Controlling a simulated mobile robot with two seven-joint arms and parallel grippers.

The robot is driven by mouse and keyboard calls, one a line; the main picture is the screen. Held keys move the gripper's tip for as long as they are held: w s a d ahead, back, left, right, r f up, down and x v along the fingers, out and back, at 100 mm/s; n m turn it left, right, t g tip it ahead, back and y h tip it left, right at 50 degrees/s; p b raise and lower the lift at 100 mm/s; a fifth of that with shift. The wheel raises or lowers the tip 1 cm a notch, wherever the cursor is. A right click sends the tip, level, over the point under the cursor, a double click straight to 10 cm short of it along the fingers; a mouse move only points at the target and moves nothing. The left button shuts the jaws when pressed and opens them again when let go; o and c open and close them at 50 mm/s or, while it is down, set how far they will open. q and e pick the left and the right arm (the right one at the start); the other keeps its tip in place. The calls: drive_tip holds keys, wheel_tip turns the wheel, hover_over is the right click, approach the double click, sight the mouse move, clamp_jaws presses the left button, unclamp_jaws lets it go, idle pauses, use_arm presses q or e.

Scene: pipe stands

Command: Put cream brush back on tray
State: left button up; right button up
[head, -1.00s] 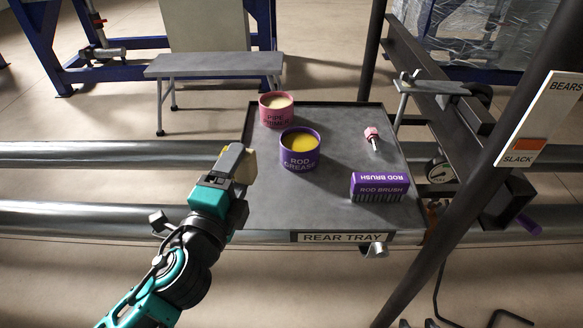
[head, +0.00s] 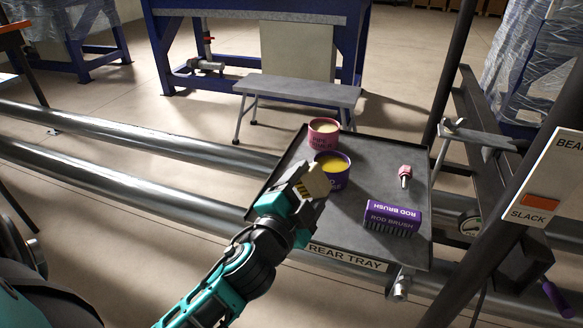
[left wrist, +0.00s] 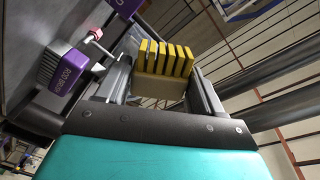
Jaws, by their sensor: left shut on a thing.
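The cream brush (head: 318,179) has a cream block and yellow bristles. My left gripper (head: 306,190) is shut on it. In the head view, the brush shows over the left part of the rear tray (head: 375,160), in front of the purple rod grease tub (head: 334,172), and hides part of its label. In the left wrist view, the brush (left wrist: 160,88) sits between the fingers with its yellow bristles pointing away from the gripper. Whether the brush touches the tray cannot be told. My right gripper is not in view.
The tray's middle is bare. A dark post (head: 470,210) with a slack sign (head: 540,190) stands at right. Long pipes (head: 110,185) run at left.

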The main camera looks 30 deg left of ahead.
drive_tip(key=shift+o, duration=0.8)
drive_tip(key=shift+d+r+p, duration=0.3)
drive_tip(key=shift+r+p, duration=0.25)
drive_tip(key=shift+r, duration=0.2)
use_arm(q)
drive_tip(key=a+n+y, duration=0.1)
drive_tip(key=n, duration=0.3)
drive_tip(key=w+a+n, duration=0.1)
drive_tip(key=a+n, duration=0.1)
drive_tip(key=n, duration=0.2)
drive_tip(key=a+n+y, duration=0.1)
drive_tip(key=a+n, duration=0.1)
drive_tip(key=n, duration=0.2)
drive_tip(key=shift+w+a+r+n+g+y, duration=0.15)
drive_tip(key=shift+a+r+n+g+y, duration=0.15)
drive_tip(key=shift+r, duration=0.1)
drive_tip(key=shift+f, duration=0.1)
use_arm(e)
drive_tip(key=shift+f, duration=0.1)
